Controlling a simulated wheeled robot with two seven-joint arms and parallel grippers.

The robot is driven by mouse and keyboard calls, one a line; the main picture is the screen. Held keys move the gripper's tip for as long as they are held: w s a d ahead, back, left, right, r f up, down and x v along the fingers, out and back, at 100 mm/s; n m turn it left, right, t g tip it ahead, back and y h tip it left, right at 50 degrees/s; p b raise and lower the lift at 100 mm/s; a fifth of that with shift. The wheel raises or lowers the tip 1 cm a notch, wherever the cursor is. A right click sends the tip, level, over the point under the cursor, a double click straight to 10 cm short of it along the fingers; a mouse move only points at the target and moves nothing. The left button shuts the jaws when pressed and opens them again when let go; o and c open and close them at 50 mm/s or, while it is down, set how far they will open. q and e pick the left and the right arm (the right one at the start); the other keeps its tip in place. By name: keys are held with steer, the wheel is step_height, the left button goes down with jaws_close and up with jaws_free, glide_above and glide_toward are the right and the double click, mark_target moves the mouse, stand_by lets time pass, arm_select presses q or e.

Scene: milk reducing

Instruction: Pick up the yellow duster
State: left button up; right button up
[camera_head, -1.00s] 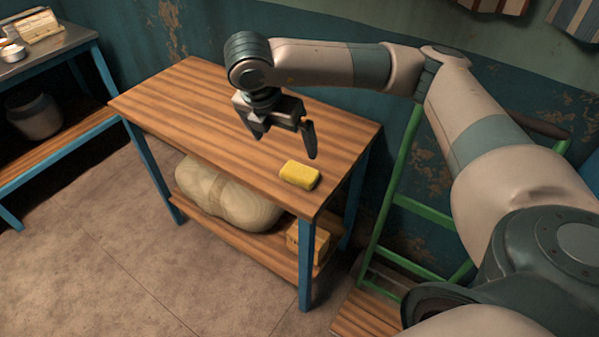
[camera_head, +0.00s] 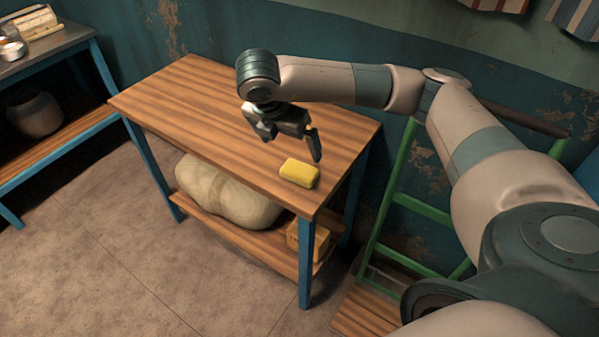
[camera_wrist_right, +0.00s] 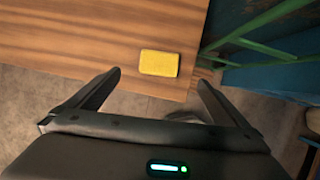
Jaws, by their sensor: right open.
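The yellow duster (camera_head: 299,173) is a small yellow block lying flat on the wooden table (camera_head: 190,95), near its front right corner. In the right wrist view the duster (camera_wrist_right: 160,63) lies beyond the fingertips, roughly between their lines. My right gripper (camera_head: 292,147) is open and empty, above the table just behind and slightly left of the duster, apart from it. Its two spread fingers also show in the right wrist view (camera_wrist_right: 160,80). My left gripper is not in view.
A large pale sack (camera_head: 225,190) and a small box (camera_head: 306,238) sit on the table's lower shelf. A green metal frame (camera_head: 405,180) stands to the right of the table. Another table (camera_head: 50,58) with items is at the far left. The tabletop is otherwise clear.

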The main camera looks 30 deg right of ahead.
steer(key=p, duration=0.3)
glide_above(299, 169)
steer(key=s+a, duration=0.1)
steer(key=a, duration=0.1)
step_height(299, 169, down, 7)
steer(key=shift+s+d+r, duration=0.1)
steer(key=shift+f, duration=0.25)
steer(key=shift+d+f+p, duration=0.15)
steer(key=shift+f+p, duration=0.4)
steer(key=shift+f, duration=0.05)
steer(key=p+x, duration=0.1)
steer(key=x, duration=0.2)
steer(key=shift+f+p, duration=0.3)
steer(key=shift+f, duration=0.25)
steer(key=c, duration=1.2)
